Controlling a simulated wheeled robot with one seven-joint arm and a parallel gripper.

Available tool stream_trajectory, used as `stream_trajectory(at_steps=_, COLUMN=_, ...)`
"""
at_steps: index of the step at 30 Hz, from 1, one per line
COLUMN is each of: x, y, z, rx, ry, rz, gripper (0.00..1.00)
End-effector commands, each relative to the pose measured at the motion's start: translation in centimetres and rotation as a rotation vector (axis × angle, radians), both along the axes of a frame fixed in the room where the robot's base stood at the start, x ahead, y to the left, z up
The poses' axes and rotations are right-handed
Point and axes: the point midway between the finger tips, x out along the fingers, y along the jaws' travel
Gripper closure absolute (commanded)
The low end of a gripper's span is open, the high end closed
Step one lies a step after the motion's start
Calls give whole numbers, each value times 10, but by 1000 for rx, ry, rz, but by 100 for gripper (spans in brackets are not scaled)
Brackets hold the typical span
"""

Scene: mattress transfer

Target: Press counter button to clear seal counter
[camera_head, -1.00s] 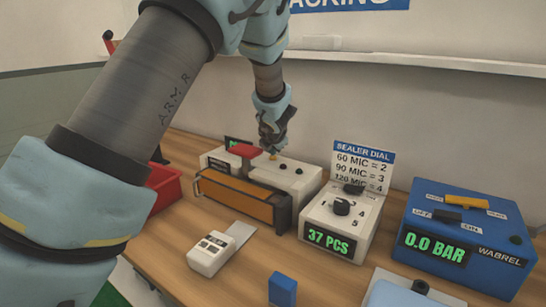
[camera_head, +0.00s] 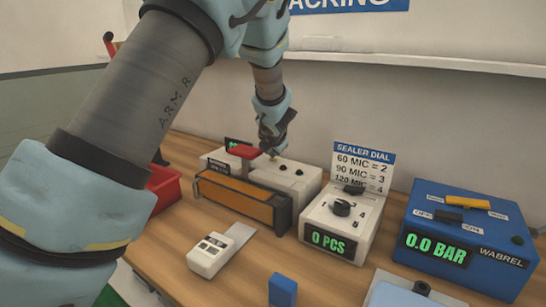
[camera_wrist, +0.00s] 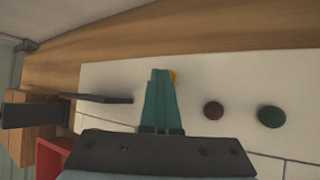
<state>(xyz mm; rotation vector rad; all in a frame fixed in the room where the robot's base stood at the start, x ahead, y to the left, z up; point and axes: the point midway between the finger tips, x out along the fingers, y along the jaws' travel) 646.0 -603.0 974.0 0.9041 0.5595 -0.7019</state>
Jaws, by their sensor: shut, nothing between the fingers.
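The counter display (camera_head: 330,242) on the white dial box (camera_head: 362,212) reads 0 PCS in green. My gripper (camera_head: 271,153) points down at the top of the white machine (camera_head: 215,158) behind the orange-fronted bar. In the wrist view my gripper (camera_wrist: 160,75) is shut and empty, its teal fingers together. A yellow button (camera_wrist: 174,77) peeks out at the fingertips and is mostly hidden by them. I cannot tell whether they touch it. A dark red button (camera_wrist: 213,110) and a green button (camera_wrist: 271,116) lie to the right on the white top.
The orange-fronted bar (camera_head: 235,202) with a red-topped handle (camera_head: 243,151) stands close in front of my gripper. A blue unit (camera_head: 480,225) reading 0.0 BAR stands at the right. A white handheld device (camera_head: 210,255), a blue block (camera_head: 283,290) and a red bin (camera_head: 164,187) are nearby.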

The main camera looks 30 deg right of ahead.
Motion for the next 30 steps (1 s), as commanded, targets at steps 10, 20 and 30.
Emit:
stream_trajectory(at_steps=10, x=0, y=0, z=21, rx=1, ry=1, rz=0, gripper=100)
stream_trajectory(at_steps=20, x=0, y=0, z=24, rx=0, ry=0, rz=0, gripper=100)
stream_trajectory(at_steps=30, x=0, y=0, z=41, rx=0, ry=0, rz=0, gripper=100)
